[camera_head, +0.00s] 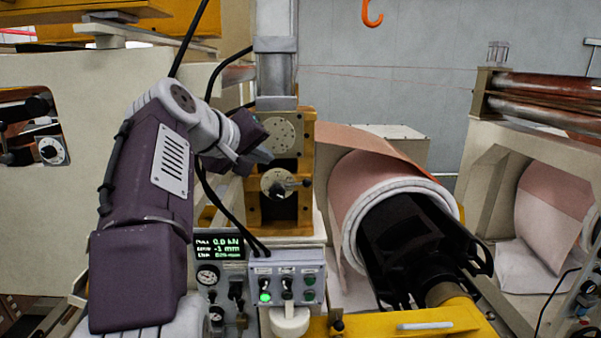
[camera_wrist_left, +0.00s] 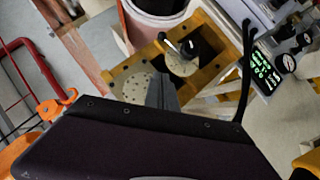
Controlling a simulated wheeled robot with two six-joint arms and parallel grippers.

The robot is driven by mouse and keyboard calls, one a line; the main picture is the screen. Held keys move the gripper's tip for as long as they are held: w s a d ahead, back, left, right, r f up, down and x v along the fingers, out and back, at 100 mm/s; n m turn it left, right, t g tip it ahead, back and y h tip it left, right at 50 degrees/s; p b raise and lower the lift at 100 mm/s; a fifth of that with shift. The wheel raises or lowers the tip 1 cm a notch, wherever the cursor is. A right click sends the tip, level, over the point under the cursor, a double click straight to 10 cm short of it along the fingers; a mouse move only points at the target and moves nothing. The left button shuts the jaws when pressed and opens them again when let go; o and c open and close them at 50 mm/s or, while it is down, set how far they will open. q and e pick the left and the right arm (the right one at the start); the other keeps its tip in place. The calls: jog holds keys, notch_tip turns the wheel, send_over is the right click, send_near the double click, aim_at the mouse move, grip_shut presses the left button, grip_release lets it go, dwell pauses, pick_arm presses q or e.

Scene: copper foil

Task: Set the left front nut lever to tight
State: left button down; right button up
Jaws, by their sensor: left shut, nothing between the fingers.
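A dark lever (camera_head: 289,186) sits on a round pale plate (camera_head: 270,178) on the brass-coloured block (camera_head: 308,165). Its handle points to the right in the head view. My right gripper is not in view.
A control box (camera_head: 287,278) with switches and a green readout (camera_head: 219,246) stand below the block. Black cables hang left of the block. A copper foil roll (camera_head: 375,175) with a black core (camera_head: 400,240) is to the right. An orange hook (camera_head: 372,14) hangs above.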

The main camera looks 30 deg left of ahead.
aim_at(304, 181)
pick_arm(q)
jog(key=x, duration=0.4)
jog(key=d+f+p+x, duration=0.1)
jog(key=x, duration=0.3)
jog(key=d+x, duration=0.1)
jog(key=x, duration=0.3)
jog(key=shift+d+f+p, duration=0.2)
jog(key=shift+f+p, duration=0.15)
jog(key=shift+p, duration=0.05)
jog(key=shift+w+d+f, duration=0.1)
jog(key=shift+d+f, duration=0.05)
jog(key=shift+d, duration=0.15)
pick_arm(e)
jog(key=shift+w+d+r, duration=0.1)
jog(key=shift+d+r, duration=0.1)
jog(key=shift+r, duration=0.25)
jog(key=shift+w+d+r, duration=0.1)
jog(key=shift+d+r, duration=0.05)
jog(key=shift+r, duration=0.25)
pick_arm(q)
jog(key=shift+a+f, duration=0.1)
jog(key=shift+a, duration=0.1)
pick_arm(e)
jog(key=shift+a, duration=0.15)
